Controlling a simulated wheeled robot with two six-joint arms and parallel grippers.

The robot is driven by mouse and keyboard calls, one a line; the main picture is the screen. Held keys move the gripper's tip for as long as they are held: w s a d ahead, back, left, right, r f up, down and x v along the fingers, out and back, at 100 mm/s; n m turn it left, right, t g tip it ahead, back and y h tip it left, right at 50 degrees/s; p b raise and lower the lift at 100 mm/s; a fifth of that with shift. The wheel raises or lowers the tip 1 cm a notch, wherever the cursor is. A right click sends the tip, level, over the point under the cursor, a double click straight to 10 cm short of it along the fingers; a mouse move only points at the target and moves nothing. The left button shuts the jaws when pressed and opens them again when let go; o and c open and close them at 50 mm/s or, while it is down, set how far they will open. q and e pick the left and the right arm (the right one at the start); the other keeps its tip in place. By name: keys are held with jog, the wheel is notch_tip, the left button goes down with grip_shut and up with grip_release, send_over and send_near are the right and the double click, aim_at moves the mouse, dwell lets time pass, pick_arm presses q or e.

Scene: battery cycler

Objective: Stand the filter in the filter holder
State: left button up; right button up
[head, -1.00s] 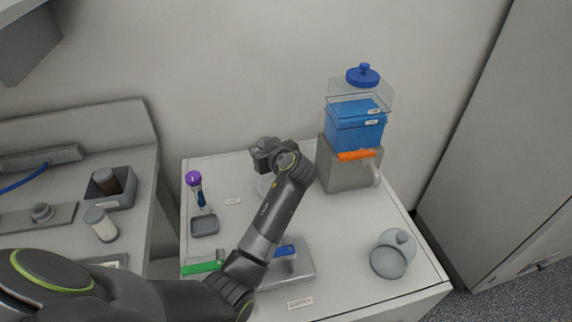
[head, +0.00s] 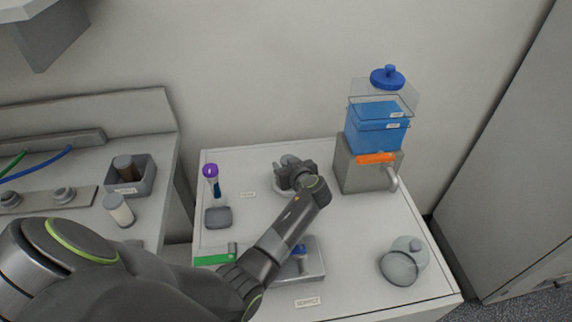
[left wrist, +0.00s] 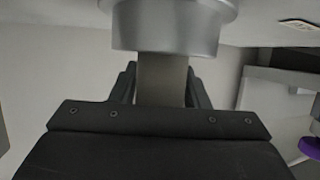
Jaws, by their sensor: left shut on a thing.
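My left gripper (head: 291,172) is over the back middle of the white-topped bench in the head view, shut on a narrow grey-brown piece, which I take to be the filter. In the left wrist view the piece (left wrist: 162,80) shows between the two dark fingers. One end of it meets a round grey body (left wrist: 168,28), likely the filter holder; whether it is inside or behind the rim I cannot tell. In the head view a pale round base shows under the gripper, mostly hidden by it. My right gripper is not in view.
A grey unit (head: 366,172) with a blue tank (head: 377,135) stands to the right. A purple-capped tube (head: 211,180) and a small grey tray (head: 218,218) are left. The bench is clear between gripper and vessel.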

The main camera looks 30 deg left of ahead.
pick_arm(q)
jog(key=shift+f, duration=0.2)
jog(key=shift+f, duration=0.15)
jog(key=o, duration=1)
jog(key=shift+c, duration=0.2)
